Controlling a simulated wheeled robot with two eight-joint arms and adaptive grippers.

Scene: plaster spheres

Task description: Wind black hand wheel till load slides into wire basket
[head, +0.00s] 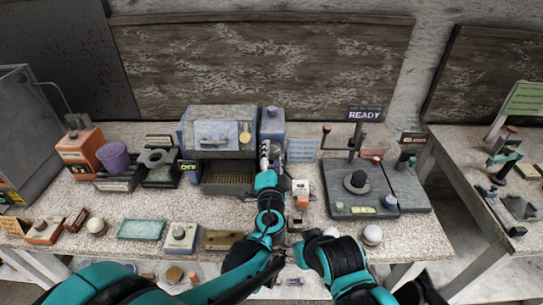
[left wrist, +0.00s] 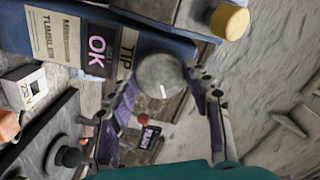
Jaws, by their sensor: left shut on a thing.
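In the left wrist view a round dark grey wheel (left wrist: 160,76) with a white mark sits on the blue tumbler housing, by a purple OK panel (left wrist: 97,44). My left gripper (left wrist: 165,98) has its fingers on both sides of this wheel and is shut on it. In the head view the left gripper (head: 266,150) reaches the front of the blue housing (head: 271,123) and hides the wheel.
A dark stand with a READY sign (head: 365,114) is right of the left arm. A purple cup (head: 114,158) and orange box (head: 80,150) stand left. A second table (head: 470,170) is at the right.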

